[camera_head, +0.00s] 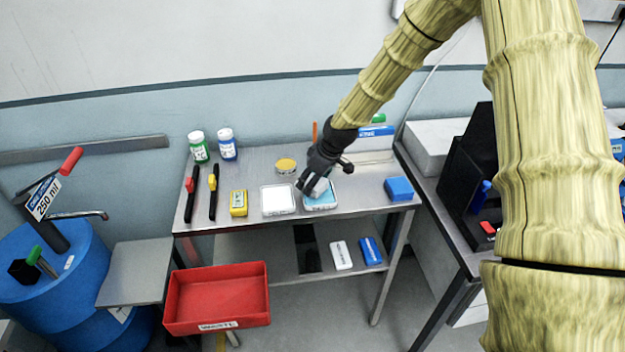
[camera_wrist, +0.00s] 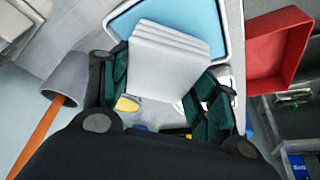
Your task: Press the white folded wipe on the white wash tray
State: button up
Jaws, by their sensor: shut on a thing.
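The white folded wipe (camera_wrist: 165,60) is a stack of white layers between the two fingers of my gripper (camera_wrist: 160,92) in the wrist view. My gripper (camera_head: 316,182) is shut on it, and the wipe (camera_head: 320,188) shows as a small pale patch under the fingers in the head view. It is over the tray with a light blue inside (camera_head: 322,203); I cannot tell whether it touches. That blue tray (camera_wrist: 215,22) also lies beyond the wipe in the wrist view. The white wash tray (camera_head: 278,199) is just left of the blue one, with nothing on it.
On the steel table (camera_head: 260,221) are a yellow box (camera_head: 239,203), a yellow-topped round dish (camera_head: 286,166), a blue block (camera_head: 398,189), two black-handled tools and two bottles (camera_head: 199,146). A red bin (camera_head: 217,297) is in front. An orange stick in a grey cup (camera_wrist: 66,80) is close to my gripper.

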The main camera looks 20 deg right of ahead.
jog(key=shift+f, duration=0.5)
dwell(0.9)
jog(key=shift+r+p, duration=2.05)
jog(key=shift+r, duration=1.5)
